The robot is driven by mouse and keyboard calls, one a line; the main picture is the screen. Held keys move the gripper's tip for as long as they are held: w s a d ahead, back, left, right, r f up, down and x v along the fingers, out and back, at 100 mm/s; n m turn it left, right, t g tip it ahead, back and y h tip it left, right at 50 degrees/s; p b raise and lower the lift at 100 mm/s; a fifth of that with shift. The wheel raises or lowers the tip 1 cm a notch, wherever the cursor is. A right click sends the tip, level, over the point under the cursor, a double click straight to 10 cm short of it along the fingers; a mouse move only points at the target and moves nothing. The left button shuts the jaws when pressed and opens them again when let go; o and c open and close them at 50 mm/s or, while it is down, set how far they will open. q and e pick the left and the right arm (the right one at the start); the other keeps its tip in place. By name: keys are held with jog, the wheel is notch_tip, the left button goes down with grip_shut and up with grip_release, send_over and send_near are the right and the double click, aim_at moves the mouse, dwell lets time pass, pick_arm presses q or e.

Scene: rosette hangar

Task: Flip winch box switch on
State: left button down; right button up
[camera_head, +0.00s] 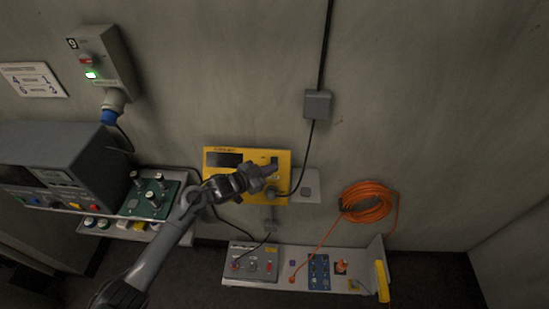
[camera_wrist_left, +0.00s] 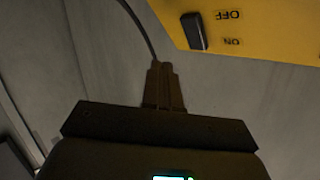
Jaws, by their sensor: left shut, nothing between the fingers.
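The yellow box (camera_head: 283,158) is mounted on the wall at the centre of the head view, with a dark panel on its left side. In the wrist view the yellow face (camera_wrist_left: 275,25) carries upside-down OFF and ON labels beside a black switch (camera_wrist_left: 193,31). I cannot tell which way the switch is set. My left gripper (camera_head: 271,168) is shut and empty in front of the box's right part. In the wrist view its fingertips (camera_wrist_left: 163,72) are below the box's edge, and look apart from the switch. My right gripper is not in view.
A shelf (camera_head: 262,283) with a grey control box and small parts stands below. An orange cable coil (camera_head: 367,203) hangs at right. A grey console (camera_head: 62,160) and a green panel (camera_head: 150,198) sit at left. A black cable (camera_head: 309,140) runs down to the box.

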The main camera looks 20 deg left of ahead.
pick_arm(q)
jog(key=shift+s+d+r+p, duration=0.15)
jog(key=shift+s+r+p, duration=0.25)
jog(key=shift+s, duration=0.1)
jog(key=shift+f, duration=0.1)
jog(key=shift+s, duration=0.1)
